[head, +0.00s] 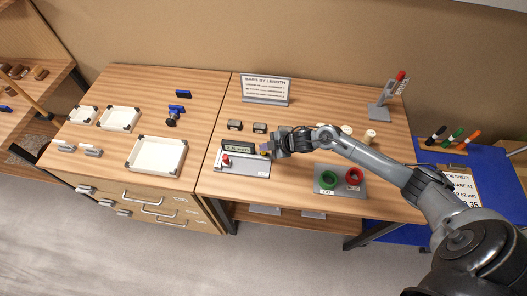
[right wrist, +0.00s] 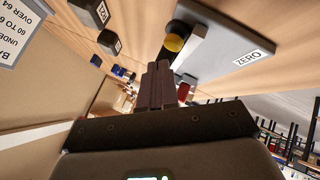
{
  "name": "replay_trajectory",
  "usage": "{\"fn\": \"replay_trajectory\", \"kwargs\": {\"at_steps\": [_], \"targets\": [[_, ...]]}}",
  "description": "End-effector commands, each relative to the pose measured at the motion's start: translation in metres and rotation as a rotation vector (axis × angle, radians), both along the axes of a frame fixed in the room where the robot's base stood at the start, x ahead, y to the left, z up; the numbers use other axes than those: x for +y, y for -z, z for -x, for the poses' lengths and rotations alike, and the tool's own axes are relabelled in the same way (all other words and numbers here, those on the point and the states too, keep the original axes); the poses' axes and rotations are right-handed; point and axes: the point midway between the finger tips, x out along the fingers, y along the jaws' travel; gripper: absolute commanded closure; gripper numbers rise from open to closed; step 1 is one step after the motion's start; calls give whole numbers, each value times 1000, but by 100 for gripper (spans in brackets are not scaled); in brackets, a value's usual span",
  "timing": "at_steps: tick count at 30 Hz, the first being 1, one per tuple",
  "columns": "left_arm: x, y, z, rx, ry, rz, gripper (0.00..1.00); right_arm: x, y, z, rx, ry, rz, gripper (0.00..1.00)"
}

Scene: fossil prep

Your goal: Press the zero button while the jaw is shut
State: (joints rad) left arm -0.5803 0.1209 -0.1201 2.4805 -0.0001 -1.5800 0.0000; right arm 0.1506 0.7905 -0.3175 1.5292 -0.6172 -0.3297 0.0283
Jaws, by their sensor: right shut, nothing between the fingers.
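The measuring device (head: 240,170) is a pale grey plate with a dark display block (head: 238,147) and a red knob (head: 226,160) at its left. In the right wrist view its plate (right wrist: 222,32) carries a ZERO label and a round yellow button (right wrist: 174,43). My right gripper (head: 268,148) is at the device's right end, by the button. In the right wrist view its fingers (right wrist: 158,84) are together and empty, just short of the button in the picture; I cannot tell whether they touch anything. Whether the device's jaw is shut is unclear. My left gripper is out of view.
Two dark blocks (head: 234,125) stand behind the device. A grey pad (head: 326,192) with green and red rings lies to the right, under my right arm. A sign (head: 265,89) stands at the back. White trays (head: 157,154) are on the left table.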

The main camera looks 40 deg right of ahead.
Motion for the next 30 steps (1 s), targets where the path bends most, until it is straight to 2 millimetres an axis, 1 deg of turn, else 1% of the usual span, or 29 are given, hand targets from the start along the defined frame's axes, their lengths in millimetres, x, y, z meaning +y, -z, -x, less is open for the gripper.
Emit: {"fn": "replay_trajectory", "kwargs": {"at_steps": [19, 30], "targets": [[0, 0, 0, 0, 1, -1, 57, 0, 0, 0, 0, 0, 0, 100], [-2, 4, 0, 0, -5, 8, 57, 0, 9, 0, 0, 1, 1, 100]]}}
